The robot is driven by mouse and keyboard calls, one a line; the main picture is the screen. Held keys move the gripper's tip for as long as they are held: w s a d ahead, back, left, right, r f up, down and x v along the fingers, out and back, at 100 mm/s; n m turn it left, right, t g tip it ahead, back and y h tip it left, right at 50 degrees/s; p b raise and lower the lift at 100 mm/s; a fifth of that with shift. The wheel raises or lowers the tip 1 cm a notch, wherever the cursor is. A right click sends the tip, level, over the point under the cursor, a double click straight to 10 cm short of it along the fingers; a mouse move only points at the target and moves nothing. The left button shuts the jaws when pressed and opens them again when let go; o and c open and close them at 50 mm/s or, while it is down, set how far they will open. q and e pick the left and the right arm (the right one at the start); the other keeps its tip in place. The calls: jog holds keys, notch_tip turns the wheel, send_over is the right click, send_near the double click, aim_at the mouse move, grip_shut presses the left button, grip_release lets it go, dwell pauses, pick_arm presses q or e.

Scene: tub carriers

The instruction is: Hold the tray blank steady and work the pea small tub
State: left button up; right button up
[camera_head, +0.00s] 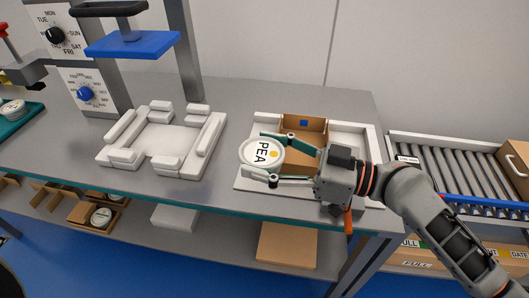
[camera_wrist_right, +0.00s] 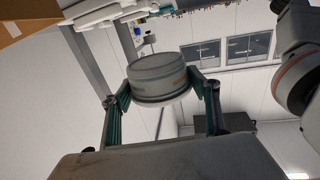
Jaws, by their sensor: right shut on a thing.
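The pea small tub (camera_head: 259,152), round and white-lidded with "PEA" and a yellow dot, is between the fingers of my right gripper (camera_head: 268,158). The gripper is shut on it, with the label facing the head camera. The tub (camera_wrist_right: 158,76) also shows in the right wrist view, gripped at its sides. A brown cardboard piece with raised walls and a blue square, apparently the tray blank (camera_head: 312,126), sits in a white frame (camera_head: 372,150) behind the gripper. Its near part is hidden by the gripper and tub. My left gripper is not in view.
A white block fixture (camera_head: 160,143) stands left of the tub, near a press with a blue plate (camera_head: 132,43). A roller conveyor (camera_head: 450,178) runs at the right. Flat cardboard (camera_head: 287,246) lies on the lower shelf. The grey table (camera_head: 230,105) is bare between the fixtures.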

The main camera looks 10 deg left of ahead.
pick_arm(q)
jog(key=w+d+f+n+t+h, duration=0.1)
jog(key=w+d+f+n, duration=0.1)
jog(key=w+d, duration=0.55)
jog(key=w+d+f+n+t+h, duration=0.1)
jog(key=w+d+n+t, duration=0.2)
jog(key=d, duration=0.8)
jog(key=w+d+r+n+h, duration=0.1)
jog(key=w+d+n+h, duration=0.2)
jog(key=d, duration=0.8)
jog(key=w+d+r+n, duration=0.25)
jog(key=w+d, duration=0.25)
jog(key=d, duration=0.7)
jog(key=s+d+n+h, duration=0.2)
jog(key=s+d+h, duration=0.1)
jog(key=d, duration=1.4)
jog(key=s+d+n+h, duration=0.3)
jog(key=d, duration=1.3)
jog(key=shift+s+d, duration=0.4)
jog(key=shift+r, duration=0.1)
pick_arm(e)
jog(key=shift+r, duration=0.1)
